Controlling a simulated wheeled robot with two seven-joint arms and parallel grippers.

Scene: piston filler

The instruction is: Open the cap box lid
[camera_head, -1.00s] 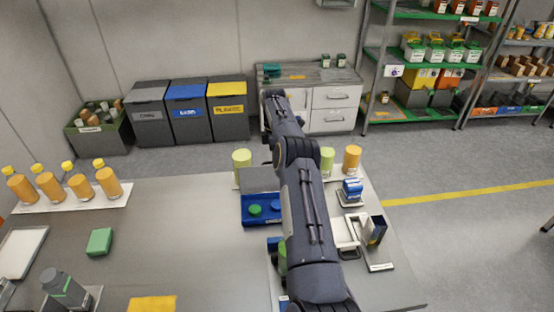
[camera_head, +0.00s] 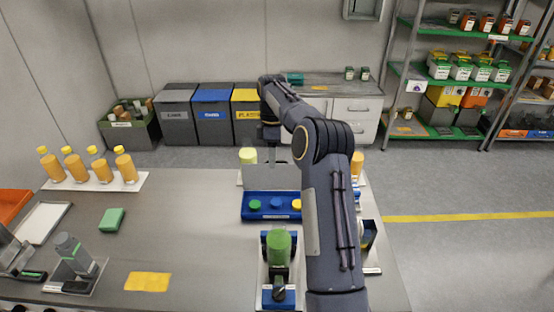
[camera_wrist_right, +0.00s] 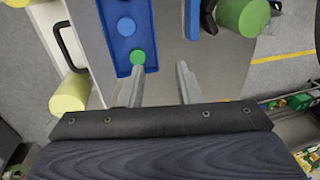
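The cap box (camera_head: 285,215) is a long blue tray behind the green filler bottle in the head view. Green, blue and yellow caps show in it, uncovered. A grey panel (camera_head: 256,178), seemingly its lid, stands at the box's back edge. In the right wrist view the box (camera_wrist_right: 117,48) lies beyond the fingers with a blue and a green cap, and a black handle shows on the grey panel (camera_wrist_right: 85,25). My right gripper (camera_wrist_right: 160,88) is open and empty, fingers apart. In the head view it hangs above and behind the panel. My left gripper is out of view.
Orange bottles (camera_head: 102,168) line the back left. The table's middle left (camera_head: 180,215) is mostly clear.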

